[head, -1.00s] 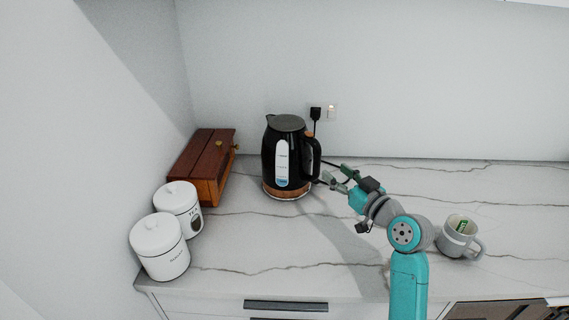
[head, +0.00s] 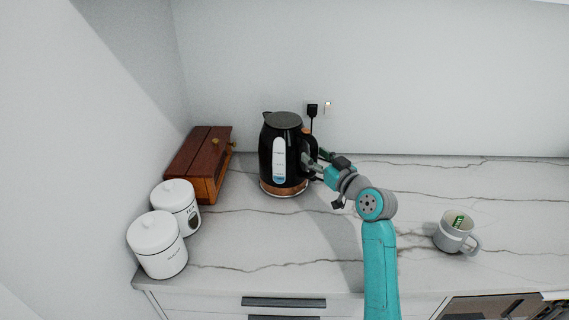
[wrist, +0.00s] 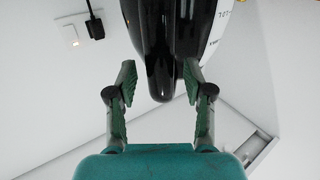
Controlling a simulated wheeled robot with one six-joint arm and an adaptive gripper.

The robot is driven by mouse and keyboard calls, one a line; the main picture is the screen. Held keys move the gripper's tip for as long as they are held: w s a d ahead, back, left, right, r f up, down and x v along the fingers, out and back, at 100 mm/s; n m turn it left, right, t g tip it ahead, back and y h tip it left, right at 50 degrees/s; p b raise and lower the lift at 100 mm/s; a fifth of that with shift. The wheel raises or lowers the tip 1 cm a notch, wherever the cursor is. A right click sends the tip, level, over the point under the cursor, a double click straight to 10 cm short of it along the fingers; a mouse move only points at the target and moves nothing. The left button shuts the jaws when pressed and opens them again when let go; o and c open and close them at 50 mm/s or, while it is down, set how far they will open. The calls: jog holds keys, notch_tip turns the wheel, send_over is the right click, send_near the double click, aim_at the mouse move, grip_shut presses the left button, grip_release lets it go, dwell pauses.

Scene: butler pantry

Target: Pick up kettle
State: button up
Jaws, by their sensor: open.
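The black kettle (head: 287,150) with a wooden-look base and a pale water window stands upright on the marble counter near the back wall. Its handle is on the right side, partly hidden by my arm in the head view. My gripper (head: 316,164) is at the handle side of the kettle. In the wrist view, the green fingers of my gripper (wrist: 158,84) are apart, and the dark end of the kettle's handle (wrist: 160,80) lies between them, with a gap showing on either side.
Two white lidded canisters (head: 157,244) and a brown wooden box (head: 200,162) stand at the left. A grey mug (head: 454,233) with a green tag stands at the right. A black plug (head: 312,110) is in the wall outlet behind the kettle. The counter's front middle is clear.

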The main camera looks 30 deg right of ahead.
grip_shut()
notch_tip(320, 180, up, 10)
jog(key=shift+r, duration=0.15)
dwell(0.7)
jog(key=shift+s+d, duration=0.1)
